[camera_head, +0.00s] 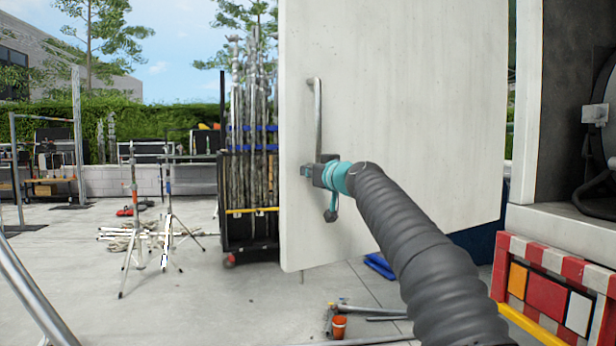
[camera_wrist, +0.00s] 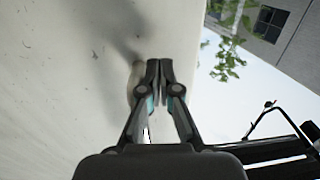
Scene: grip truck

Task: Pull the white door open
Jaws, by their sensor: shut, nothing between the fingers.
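The white door (camera_head: 420,110) is a large flat panel in the middle of the head view, standing left of the truck's frame with a narrow strip of background between them. Its grey bar handle (camera_head: 318,105) runs upright near the door's left edge. My gripper (camera_head: 306,172) is at the handle's lower end, with its fingers closed together. In the wrist view the closed fingertips (camera_wrist: 160,66) are beside the door's pale face (camera_wrist: 70,60), near its edge. The fingers hide part of the handle there, and I cannot tell whether they touch it.
The truck body (camera_head: 528,110) with a red-and-white panel (camera_head: 548,290) is at the right. A cart of poles (camera_head: 250,190) stands behind the door's left edge. Light stands (camera_head: 168,220) are at the left. Paving at lower left is mostly clear.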

